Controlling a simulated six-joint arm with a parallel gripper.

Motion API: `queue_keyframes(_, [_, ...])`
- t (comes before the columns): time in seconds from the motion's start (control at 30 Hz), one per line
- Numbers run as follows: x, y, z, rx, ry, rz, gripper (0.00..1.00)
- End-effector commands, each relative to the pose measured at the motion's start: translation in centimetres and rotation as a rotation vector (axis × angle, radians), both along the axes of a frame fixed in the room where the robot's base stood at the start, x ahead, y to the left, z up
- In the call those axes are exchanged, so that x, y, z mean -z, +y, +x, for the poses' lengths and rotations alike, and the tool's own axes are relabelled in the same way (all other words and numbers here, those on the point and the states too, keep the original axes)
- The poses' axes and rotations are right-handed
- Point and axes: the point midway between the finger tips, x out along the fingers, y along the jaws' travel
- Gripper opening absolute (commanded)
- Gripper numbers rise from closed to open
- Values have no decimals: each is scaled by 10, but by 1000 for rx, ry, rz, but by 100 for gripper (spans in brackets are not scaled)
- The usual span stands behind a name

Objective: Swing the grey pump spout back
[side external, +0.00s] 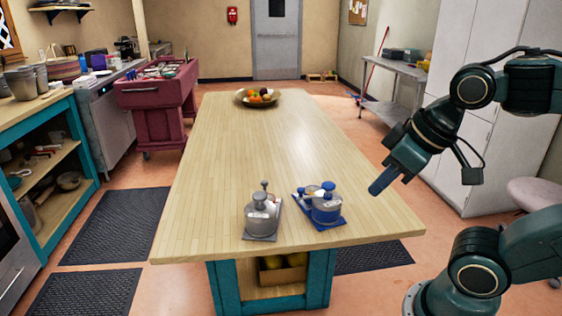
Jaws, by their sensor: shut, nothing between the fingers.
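A grey pump set (262,214) stands on a grey base plate near the front edge of the wooden table. It has a squat grey body with a knob-like top, and a smaller upright part behind it. Its spout is too small to make out clearly. A similar blue pump set (322,204) stands just right of it on a blue plate. My gripper (374,192) is shut and empty. It hangs to the right of the blue set in the picture, above the table's right side, apart from both sets.
The long wooden table (250,140) is mostly clear. A fruit bowl (258,97) sits at its far end. A box with yellow contents (283,270) is on the shelf under the table. A red cart (155,105) stands at the back left.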

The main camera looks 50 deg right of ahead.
Motion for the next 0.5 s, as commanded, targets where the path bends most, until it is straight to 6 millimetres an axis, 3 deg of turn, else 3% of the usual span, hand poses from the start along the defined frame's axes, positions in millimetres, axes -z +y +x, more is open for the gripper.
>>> queue_keyframes(0.23, [0,0,0,0,0,0,2])
queue_keyframes(0.4, [-2,0,3,0,1,0,35])
queue_keyframes(0.5, [-5,-1,9,0,6,-1,39])
